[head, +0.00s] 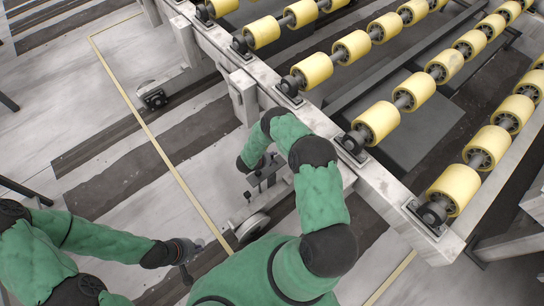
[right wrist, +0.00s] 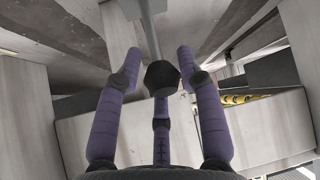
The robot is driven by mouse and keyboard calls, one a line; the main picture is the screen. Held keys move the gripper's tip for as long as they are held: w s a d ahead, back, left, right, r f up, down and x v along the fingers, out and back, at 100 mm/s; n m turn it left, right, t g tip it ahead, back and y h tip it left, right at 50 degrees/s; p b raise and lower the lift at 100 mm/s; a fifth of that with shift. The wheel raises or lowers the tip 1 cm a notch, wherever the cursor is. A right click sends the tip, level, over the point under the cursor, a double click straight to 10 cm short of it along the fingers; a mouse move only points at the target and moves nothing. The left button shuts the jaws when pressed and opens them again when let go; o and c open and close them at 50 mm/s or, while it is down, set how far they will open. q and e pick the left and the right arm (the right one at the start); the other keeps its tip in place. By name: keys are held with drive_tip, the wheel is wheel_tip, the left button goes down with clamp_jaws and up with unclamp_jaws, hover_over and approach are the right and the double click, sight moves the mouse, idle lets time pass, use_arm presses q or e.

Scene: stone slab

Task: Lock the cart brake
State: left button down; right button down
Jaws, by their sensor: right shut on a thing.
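The cart is a pale metal frame (head: 385,190) carrying rows of yellow rollers. A caster wheel (head: 252,228) stands under its near corner. In the right wrist view, a dark faceted knob (right wrist: 162,75) sits on the end of a grey rod, between the purple fingers. My right gripper (head: 262,178) reaches down beside the cart's near leg, partly hidden by my arm. It also shows in the right wrist view (right wrist: 160,70), shut on the knob. My left gripper (head: 190,258) hangs low over the floor, left of the caster wheel and apart from the cart; its fingers are too small to read.
A second caster wheel (head: 154,97) stands further along the cart's left side. A yellow line (head: 150,135) runs across the slab floor, left of the cart. The floor left of that line is mostly clear. A yellow-and-black striped strip (right wrist: 238,98) shows at right in the wrist view.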

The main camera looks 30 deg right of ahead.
drive_tip(key=shift+w+a+r, duration=0.15)
drive_tip(key=shift+w+a, duration=0.05)
drive_tip(key=shift+w, duration=0.15)
drive_tip(key=c, duration=0.8)
unclamp_jaws()
drive_tip(key=shift+s, duration=0.1)
drive_tip(key=v, duration=1.2)
